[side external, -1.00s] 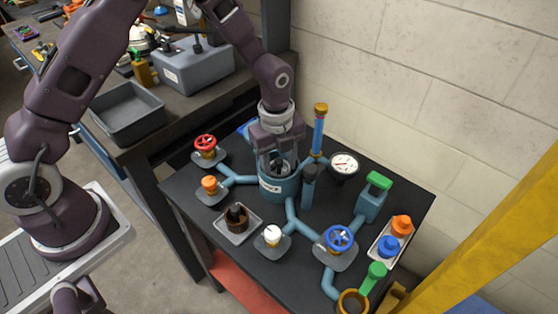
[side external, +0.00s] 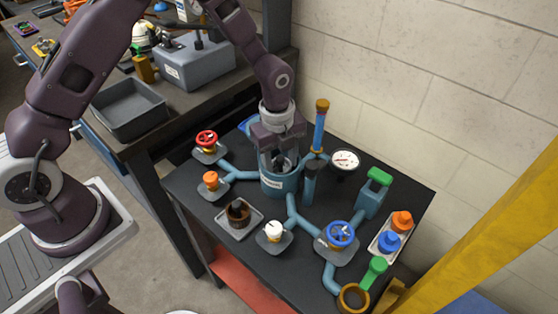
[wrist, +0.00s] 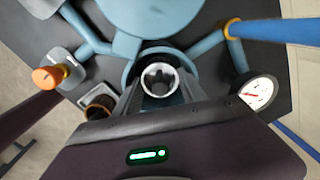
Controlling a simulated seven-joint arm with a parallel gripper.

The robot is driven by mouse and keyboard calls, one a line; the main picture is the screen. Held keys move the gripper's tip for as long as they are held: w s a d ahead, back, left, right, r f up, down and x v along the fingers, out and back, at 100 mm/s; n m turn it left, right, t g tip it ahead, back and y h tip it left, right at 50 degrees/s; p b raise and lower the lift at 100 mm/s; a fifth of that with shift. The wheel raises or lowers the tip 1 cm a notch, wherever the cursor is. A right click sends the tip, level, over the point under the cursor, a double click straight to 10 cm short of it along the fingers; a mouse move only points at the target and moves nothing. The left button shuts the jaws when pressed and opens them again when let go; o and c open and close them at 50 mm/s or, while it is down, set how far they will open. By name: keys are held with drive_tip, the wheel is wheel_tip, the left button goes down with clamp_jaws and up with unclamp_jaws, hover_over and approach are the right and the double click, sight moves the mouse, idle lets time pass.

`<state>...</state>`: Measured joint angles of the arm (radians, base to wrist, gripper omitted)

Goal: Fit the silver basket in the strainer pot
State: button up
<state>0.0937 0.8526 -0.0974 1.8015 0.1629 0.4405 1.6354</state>
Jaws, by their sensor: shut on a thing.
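The strainer pot (side external: 280,185) is a blue cylinder with a pale label, standing amid blue pipes on the dark table. Its blue rim (wrist: 129,78) shows in the wrist view. My gripper (side external: 281,163) points down at the pot's mouth. In the wrist view my gripper (wrist: 160,92) is shut on the silver basket (wrist: 158,76), a round, open-topped metal cup. The basket appears within the outline of the pot's mouth; how deep it sits I cannot tell. In the side view my fingers and the pot wall mostly hide it.
A brown cup (side external: 238,213) stands in a grey tray (side external: 222,221) at front left. A dark blue post (side external: 310,182), an upright blue pipe (side external: 319,130) and a gauge (side external: 345,161) stand close right of the pot. Red (side external: 207,139) and blue (side external: 340,234) handwheels stand around it.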

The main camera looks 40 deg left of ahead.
drive_tip(key=shift+s+a+f, duration=0.1)
drive_tip(key=shift+s+f, duration=0.1)
drive_tip(key=shift+f, duration=0.55)
drive_tip(key=shift+s+a+f, duration=0.1)
drive_tip(key=shift+s+f, duration=0.1)
drive_tip(key=shift+f, duration=0.5)
drive_tip(key=shift+c, duration=0.2)
drive_tip(key=shift+s+f, duration=0.15)
drive_tip(key=shift+f, duration=0.35)
drive_tip(key=o, duration=1.5)
drive_tip(key=shift+o, duration=0.2)
drive_tip(key=shift+w+d+r, duration=0.1)
drive_tip(key=shift+w+r, duration=0.05)
drive_tip(key=shift+r, duration=0.65)
drive_tip(key=shift+w+d+r, duration=0.1)
drive_tip(key=shift+d+r, duration=0.05)
drive_tip(key=shift+r, duration=0.65)
drive_tip(key=shift+w+d+r, duration=0.1)
drive_tip(key=shift+w+r, duration=0.05)
drive_tip(key=shift+r, duration=0.65)
wheel_tip(320, 180, up, 2)
drive_tip(key=shift+s+r, duration=0.2)
drive_tip(key=shift+r, duration=0.55)
drive_tip(key=shift+w+a+r, duration=0.1)
drive_tip(key=shift+w+r, duration=0.05)
drive_tip(key=shift+r, duration=3)
